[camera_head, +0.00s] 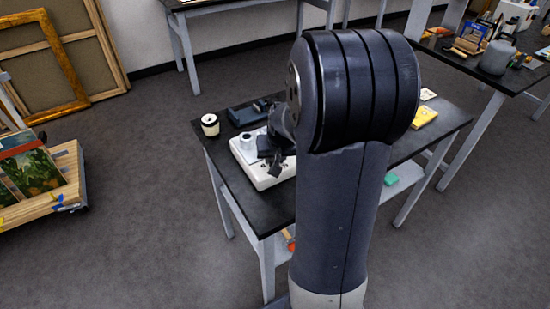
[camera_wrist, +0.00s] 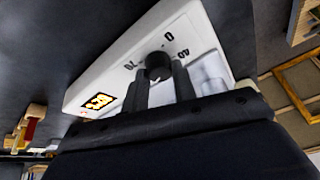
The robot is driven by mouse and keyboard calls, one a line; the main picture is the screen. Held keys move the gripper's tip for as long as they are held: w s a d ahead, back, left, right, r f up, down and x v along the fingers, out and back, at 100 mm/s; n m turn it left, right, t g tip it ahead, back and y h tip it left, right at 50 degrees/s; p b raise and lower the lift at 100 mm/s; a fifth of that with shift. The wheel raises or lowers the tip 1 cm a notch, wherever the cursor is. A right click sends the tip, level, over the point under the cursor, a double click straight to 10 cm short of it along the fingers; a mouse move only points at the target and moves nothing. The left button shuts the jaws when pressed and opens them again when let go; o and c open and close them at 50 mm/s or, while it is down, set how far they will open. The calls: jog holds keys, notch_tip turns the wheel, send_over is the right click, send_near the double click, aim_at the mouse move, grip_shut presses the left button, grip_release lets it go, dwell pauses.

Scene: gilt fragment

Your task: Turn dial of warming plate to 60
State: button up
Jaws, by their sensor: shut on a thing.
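The white warming plate (camera_head: 246,161) sits on the dark-topped table, partly hidden behind my arm. In the wrist view its white panel (camera_wrist: 190,30) fills the upper middle, with an orange-and-black label (camera_wrist: 97,102) near one end. Its round black dial (camera_wrist: 158,64) sits on this panel. A printed 0 stands by the dial, with other numbers on either side; the dial's pointer is not clear. My gripper (camera_wrist: 158,78) is shut on the dial, one finger on each side. In the head view my gripper (camera_head: 274,160) is a dark shape over the plate.
A pale cup with a dark top (camera_head: 210,126) stands at the table's left corner. A dark box (camera_head: 243,115) lies behind the plate. A yellow item (camera_head: 424,117) lies at the right. A wooden cart (camera_head: 60,190) with paintings stands at left; floor lies between.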

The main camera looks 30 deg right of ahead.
jog(key=o, duration=1)
jog(key=v, duration=1)
jog(key=shift+r, duration=0.4)
jog(key=shift+s, duration=0.1)
jog(key=x, duration=1)
jog(key=shift+f, duration=0.4)
